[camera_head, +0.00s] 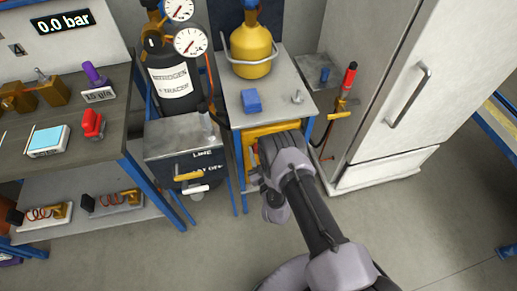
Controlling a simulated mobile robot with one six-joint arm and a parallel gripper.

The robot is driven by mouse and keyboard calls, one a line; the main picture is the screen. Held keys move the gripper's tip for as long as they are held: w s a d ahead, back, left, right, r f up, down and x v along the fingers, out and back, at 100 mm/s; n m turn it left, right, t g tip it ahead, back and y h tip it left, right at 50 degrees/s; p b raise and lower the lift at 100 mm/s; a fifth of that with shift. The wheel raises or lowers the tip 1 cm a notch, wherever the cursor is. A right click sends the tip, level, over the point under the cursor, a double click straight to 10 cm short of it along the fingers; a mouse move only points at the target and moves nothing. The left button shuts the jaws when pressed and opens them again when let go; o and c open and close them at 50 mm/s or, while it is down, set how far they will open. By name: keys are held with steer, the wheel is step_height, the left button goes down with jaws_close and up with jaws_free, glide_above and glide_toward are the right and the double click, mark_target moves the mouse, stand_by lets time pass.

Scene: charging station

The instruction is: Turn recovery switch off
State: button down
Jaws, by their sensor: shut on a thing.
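A yellow unit (270,130), which looks like the recovery machine, sits under the top of the small blue-framed table. My arm reaches in from the lower right to its front. My gripper (258,177) is at the left part of that front, shut on a small part there. That part is hidden by my gripper and wrist; it looks to be the recovery switch, but its position cannot be read.
The table top (272,105) holds a yellow cylinder (252,52) and a blue block (252,101). A black nitrogen bottle (170,72) and a grey box with valve handles (185,150) stand left. A white fridge (400,110) stands right. The floor in front is clear.

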steer(key=n+p, duration=0.1)
steer(key=n, duration=0.1)
steer(key=n+p, duration=0.1)
steer(key=n, duration=0.2)
steer(key=shift+w+a+r+n, duration=0.1)
steer(key=shift+r+n, duration=0.05)
steer(key=shift+n, duration=0.15)
steer(key=n+p, duration=0.1)
steer(key=n, duration=0.5)
steer(key=shift+a, duration=0.1)
steer(key=shift+p, duration=0.3)
steer(key=c, duration=0.9)
jaws_free()
steer(key=shift+f, duration=0.2)
steer(key=shift+f, duration=0.15)
